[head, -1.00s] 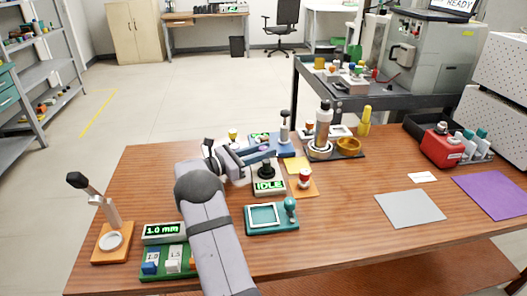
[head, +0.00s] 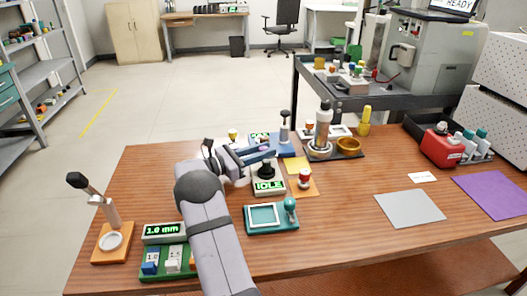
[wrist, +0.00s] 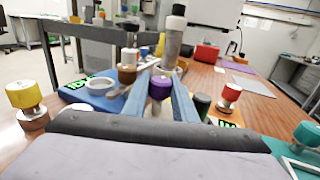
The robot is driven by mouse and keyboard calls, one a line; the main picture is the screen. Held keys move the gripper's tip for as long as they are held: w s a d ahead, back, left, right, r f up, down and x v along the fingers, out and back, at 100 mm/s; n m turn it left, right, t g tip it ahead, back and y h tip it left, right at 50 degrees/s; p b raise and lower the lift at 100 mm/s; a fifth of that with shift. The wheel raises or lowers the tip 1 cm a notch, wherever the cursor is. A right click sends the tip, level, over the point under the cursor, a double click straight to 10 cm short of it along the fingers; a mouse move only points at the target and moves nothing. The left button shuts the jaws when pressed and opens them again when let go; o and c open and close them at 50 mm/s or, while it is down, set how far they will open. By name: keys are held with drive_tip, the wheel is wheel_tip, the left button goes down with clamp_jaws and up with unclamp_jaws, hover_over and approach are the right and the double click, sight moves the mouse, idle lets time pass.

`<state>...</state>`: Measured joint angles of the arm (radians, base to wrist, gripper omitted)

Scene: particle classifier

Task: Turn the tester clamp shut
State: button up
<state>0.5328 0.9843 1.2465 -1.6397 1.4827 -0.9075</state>
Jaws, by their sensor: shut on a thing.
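The tester has a blue base (head: 291,147) with a green-lit display, behind my gripper. In the wrist view its blue base (wrist: 92,99) carries a pale ring (wrist: 100,86) and a display at its left edge. My gripper (head: 268,154) is low over the table beside the tester. In the wrist view its two blue fingers (wrist: 159,98) close around a purple-topped knob (wrist: 160,87), which appears to be the clamp's handle. The knob's lower part is hidden, and I cannot tell how far the clamp is turned.
A black-knobbed box reading IDLE (head: 268,187) and a red-topped piece (head: 304,178) stand close in front. A teal frame (head: 264,216) lies nearer. A dark tray with a tall cylinder (head: 323,130) is to the right. The table's right front is mostly clear.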

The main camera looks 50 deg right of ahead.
drive_tip(key=o, duration=0.7)
drive_tip(key=shift+o, duration=0.2)
drive_tip(key=shift+v, duration=3.7)
drive_tip(key=shift+o, duration=0.4)
